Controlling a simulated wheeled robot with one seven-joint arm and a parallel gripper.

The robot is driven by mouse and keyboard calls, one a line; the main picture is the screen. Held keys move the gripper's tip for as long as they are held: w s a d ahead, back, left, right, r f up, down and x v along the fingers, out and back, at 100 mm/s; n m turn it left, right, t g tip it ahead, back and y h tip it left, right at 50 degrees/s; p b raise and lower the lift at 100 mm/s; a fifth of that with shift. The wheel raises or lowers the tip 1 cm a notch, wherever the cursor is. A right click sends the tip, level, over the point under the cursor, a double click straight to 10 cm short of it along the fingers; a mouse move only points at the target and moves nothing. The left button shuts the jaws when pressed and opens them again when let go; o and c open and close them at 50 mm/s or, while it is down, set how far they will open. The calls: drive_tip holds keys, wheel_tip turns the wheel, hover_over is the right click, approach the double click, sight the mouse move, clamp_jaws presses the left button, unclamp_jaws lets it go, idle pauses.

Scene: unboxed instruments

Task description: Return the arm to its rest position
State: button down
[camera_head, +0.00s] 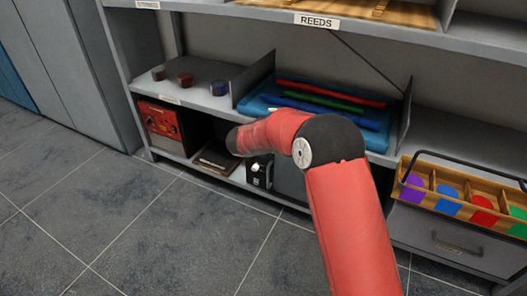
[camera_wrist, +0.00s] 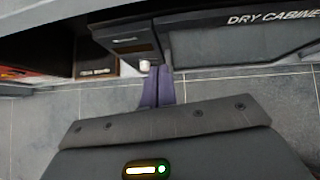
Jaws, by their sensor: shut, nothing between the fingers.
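My red arm (camera_head: 345,215) reaches forward from the lower right of the head view. It bends at a dark elbow joint (camera_head: 328,140), and its forearm (camera_head: 270,132) points left and away in front of the shelf. My gripper is hidden in the head view. In the wrist view my gripper (camera_wrist: 157,74) shows as two purple fingers pressed together, with nothing between them. Its tips appear close to a dark device with a pale knob (camera_wrist: 144,66); I cannot tell whether they touch.
The shelf unit (camera_head: 215,105) holds jars, a blue tray (camera_head: 375,137) of coloured rods and a red device (camera_head: 160,122). A wooden caddy (camera_head: 410,185) with coloured discs stands at right. The wrist view shows a dry cabinet (camera_wrist: 240,42). The tiled floor (camera_head: 130,215) at left is clear.

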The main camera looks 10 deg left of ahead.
drive_tip(key=s+d+r+n+t+y+p, duration=0.1)
drive_tip(key=s+d+r+n+y, duration=0.15)
drive_tip(key=r+n, duration=0.5)
drive_tip(key=s+d+r+n+t+y, duration=0.15)
drive_tip(key=s+r+n, duration=0.3)
drive_tip(key=r, duration=0.65)
drive_tip(key=s+d+r+n+t+y+p, duration=0.1)
drive_tip(key=s+d+r+n+y, duration=0.15)
drive_tip(key=r+n, duration=0.5)
drive_tip(key=s+d+f+n+g+h, duration=0.2)
drive_tip(key=s+d+n, duration=0.7)
drive_tip(key=s, duration=0.6)
drive_tip(key=s+d+f+n+g+h+p, duration=0.1)
drive_tip(key=s+d+f+n+g+h, duration=0.1)
drive_tip(key=s+d+n, duration=0.7)
drive_tip(key=s+d+g+h, duration=0.1)
drive_tip(key=s+d+g, duration=0.1)
drive_tip(key=s+d, duration=0.3)
drive_tip(key=shift+s+f+g, duration=0.35)
drive_tip(key=shift+s, duration=0.45)
drive_tip(key=shift+n, duration=0.25)
